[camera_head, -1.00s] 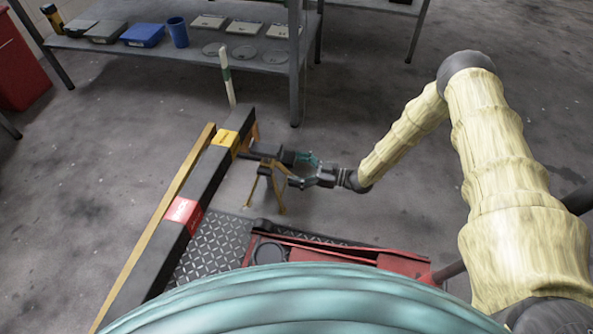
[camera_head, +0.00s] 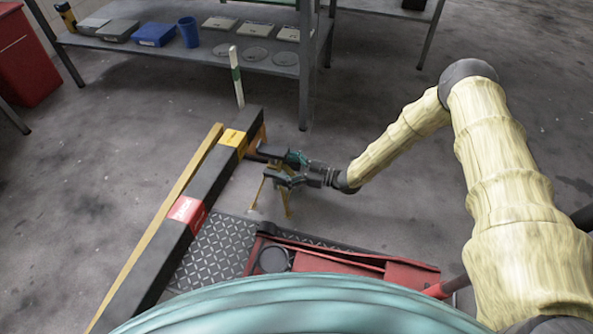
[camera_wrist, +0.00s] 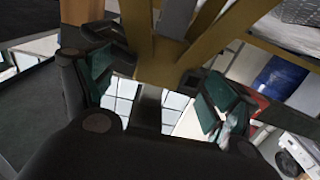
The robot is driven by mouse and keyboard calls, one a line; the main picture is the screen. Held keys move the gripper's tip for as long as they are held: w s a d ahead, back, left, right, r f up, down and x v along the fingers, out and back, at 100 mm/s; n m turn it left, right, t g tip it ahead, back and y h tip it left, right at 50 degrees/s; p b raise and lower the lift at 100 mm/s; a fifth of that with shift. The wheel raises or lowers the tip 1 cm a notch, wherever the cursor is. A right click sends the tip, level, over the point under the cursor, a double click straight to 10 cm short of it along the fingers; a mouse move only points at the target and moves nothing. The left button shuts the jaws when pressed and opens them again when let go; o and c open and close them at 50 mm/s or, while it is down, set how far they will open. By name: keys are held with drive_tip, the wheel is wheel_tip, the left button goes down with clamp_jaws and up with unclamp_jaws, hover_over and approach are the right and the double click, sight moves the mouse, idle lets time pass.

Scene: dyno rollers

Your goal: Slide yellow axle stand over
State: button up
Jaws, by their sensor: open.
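The yellow axle stand (camera_head: 286,203) stands on the floor beside the far end of the long black beam. Its splayed legs show below my gripper (camera_head: 275,166), and its top is largely hidden by it. My gripper is open, with its fingers reaching left at the stand's upper part. In the wrist view the stand's yellow metal (camera_wrist: 178,58) lies just beyond and partly between the teal-padded fingers (camera_wrist: 158,92). I cannot tell whether the fingers touch it.
The black beam (camera_head: 212,178) with red and yellow labels runs diagonally on the left. A diamond-plate ramp (camera_head: 215,252) and a red floor jack (camera_head: 345,262) lie in front. A metal shelf (camera_head: 308,70) stands behind. Open floor lies to the right of the stand.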

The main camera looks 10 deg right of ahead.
sight(271, 170)
drive_tip(key=shift+b+x, duration=0.65)
drive_tip(key=shift+x, duration=1.4)
